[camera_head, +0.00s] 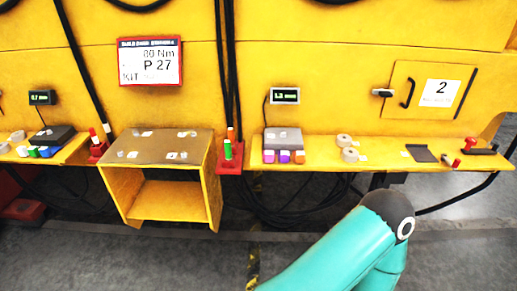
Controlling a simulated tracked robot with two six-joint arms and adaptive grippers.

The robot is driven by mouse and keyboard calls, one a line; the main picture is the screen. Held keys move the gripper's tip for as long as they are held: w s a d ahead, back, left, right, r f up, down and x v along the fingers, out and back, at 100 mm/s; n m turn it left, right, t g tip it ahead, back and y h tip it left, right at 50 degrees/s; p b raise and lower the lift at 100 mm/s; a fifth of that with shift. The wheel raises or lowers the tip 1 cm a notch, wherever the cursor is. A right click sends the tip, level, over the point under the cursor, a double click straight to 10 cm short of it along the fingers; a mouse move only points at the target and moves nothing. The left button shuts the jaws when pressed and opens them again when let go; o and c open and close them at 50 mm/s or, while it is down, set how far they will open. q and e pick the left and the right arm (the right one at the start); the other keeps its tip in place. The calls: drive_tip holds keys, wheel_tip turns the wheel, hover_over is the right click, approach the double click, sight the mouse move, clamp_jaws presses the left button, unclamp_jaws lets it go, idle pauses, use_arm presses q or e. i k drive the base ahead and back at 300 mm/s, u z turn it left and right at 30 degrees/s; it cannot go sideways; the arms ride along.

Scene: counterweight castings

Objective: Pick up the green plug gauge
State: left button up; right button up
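A green cylinder (228,149) that looks like the green plug gauge stands upright in a red holder (231,165) between the yellow open-front box and the right shelf. An orange piece (231,133) stands close behind it in the same holder. A smaller green piece (33,151) lies on the left shelf among coloured pieces; it is too small to identify. Neither gripper is in view. Only a teal arm link of mine with a black joint shows at the bottom right, well apart from the red holder.
The yellow box (211,190) has small parts on its grey top. The right shelf (320,160) holds a grey block (284,138), coloured pieces and rings (344,140). Another red holder (97,150) stands left. Black cables hang behind and below. The floor in front is clear.

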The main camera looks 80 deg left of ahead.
sight(227, 143)
drive_tip(key=z, duration=0.2)
drive_tip(key=i, duration=0.65)
drive_tip(key=u, duration=1.8)
drive_tip(key=i, duration=0.2)
drive_tip(key=u, duration=1.95)
drive_tip(key=k, duration=0.6)
drive_tip(key=u, duration=0.35)
drive_tip(key=i, duration=1.65)
drive_tip(key=z, duration=0.35)
